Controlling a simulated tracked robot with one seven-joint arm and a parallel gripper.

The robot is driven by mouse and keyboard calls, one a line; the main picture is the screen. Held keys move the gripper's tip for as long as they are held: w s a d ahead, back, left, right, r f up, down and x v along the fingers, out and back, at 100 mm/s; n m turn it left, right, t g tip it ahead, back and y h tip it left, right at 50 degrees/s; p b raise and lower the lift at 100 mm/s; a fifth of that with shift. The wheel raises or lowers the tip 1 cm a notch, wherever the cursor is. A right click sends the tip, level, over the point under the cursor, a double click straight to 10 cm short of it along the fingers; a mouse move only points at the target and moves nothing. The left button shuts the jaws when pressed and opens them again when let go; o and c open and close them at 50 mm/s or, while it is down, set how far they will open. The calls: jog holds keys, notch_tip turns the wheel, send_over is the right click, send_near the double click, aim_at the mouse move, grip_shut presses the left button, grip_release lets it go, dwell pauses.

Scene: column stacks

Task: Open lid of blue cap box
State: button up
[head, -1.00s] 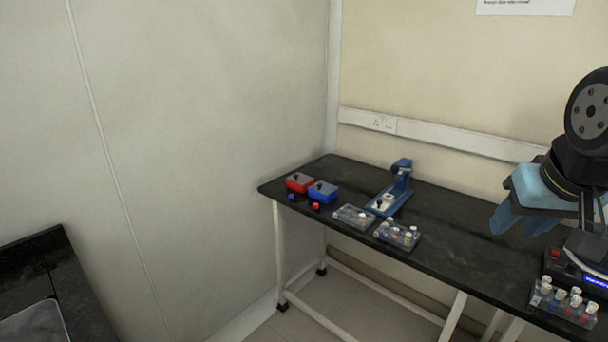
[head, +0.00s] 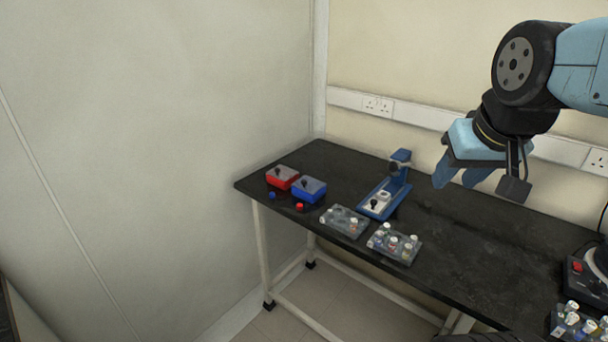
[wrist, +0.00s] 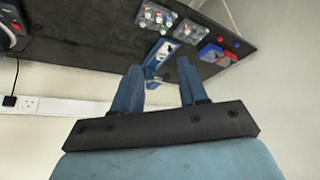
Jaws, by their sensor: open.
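The blue cap box (head: 309,189) sits near the far left end of the black bench, with a grey lid bearing a small dark knob; the lid looks closed. It also shows small in the wrist view (wrist: 210,52). A red box (head: 282,177) with a similar lid stands beside it on the left. A blue cap (head: 272,195) and a red cap (head: 299,206) lie in front of the boxes. My gripper (head: 455,183) is open and empty, up above the bench and well to the right of the boxes. Its two blue fingers (wrist: 158,80) show apart in the wrist view.
A blue stand device (head: 384,196) is on the bench right of the boxes. Two clear racks, one (head: 344,221) and another (head: 394,244) with vials, stand near the front edge. More vials (head: 580,322) and a device (head: 577,268) are at right. The middle of the bench (head: 470,250) is clear.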

jog(key=shift+o, duration=0.7)
jog(key=shift+w, duration=0.15)
jog(key=n+g+y, duration=0.2)
jog(key=n, duration=0.4)
send_over(304, 181)
jog(key=s+d, duration=0.3)
jog(key=s, duration=0.2)
notch_tip(304, 181, down, 17)
jog(key=x, duration=1.3)
jog(key=shift+w+a, duration=0.2)
grip_shut()
